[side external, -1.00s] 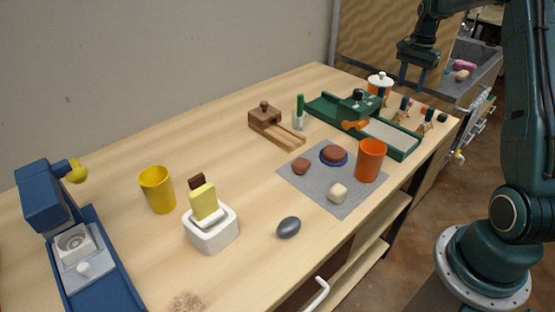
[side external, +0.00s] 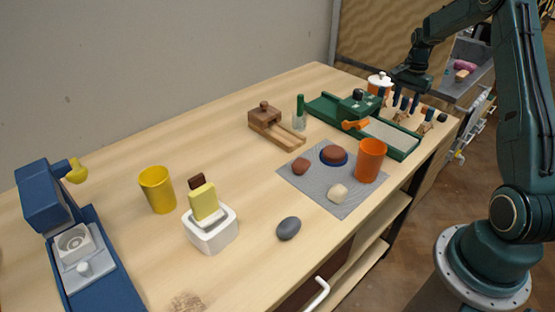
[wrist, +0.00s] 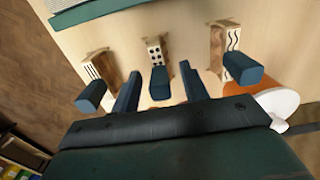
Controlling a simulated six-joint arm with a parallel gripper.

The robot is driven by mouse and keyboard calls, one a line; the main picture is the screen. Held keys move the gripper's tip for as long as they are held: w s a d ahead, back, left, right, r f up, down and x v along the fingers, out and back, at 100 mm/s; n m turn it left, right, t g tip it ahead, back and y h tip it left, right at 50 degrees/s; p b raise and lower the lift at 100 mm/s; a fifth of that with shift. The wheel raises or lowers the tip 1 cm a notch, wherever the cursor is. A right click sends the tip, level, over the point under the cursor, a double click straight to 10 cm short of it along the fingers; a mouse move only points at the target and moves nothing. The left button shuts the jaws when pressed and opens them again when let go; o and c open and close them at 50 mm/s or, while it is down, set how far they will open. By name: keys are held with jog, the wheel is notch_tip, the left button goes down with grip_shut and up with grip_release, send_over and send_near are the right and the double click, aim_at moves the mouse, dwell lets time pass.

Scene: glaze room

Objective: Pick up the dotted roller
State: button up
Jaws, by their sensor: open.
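The dotted roller (wrist: 153,50) is the middle one of three in the wrist view. It has a pale face with black dots, wooden sides and a dark blue handle (wrist: 159,84). My gripper (wrist: 160,72) is open, with one finger to each side of that handle in this view. I cannot tell how far down the fingers reach along it. In the side view my gripper (side external: 406,101) is low over the row of rollers at the table's far right end, and the dots are too small to make out there.
A striped roller (wrist: 98,68) and a wavy-lined roller (wrist: 222,45) stand close on either side. An orange pot with a white lid (side external: 380,79) is nearby. The green slab machine (side external: 404,150) lies beside the row. The grey mat (side external: 310,188) is farther off.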

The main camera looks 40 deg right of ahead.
jog(key=shift+f, duration=0.7)
grip_shut()
